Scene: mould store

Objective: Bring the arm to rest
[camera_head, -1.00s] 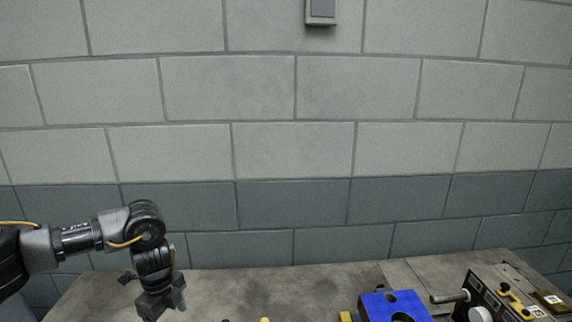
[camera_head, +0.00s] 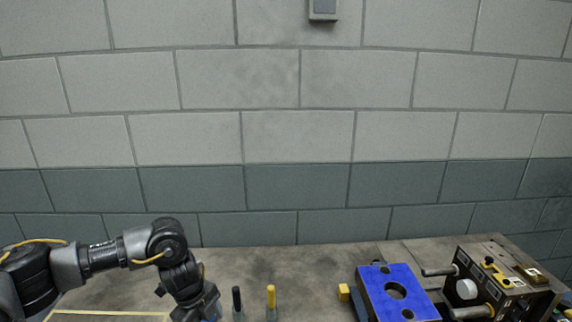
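My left arm comes in from the left, bends at the wrist and points down over the table. My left gripper (camera_head: 203,309) hangs near the bottom edge of the picture, just left of a black upright peg. Its fingertips are dark and partly cut off by the frame, so I cannot tell whether they are open or holding anything. My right arm and gripper are not in view.
The grey worktable (camera_head: 320,262) runs along a block wall. A black peg (camera_head: 237,300) and a yellow peg (camera_head: 271,299) stand near my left gripper. A blue plate with holes (camera_head: 376,281), a small yellow block (camera_head: 343,292) and a black mould block (camera_head: 490,285) are on the right.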

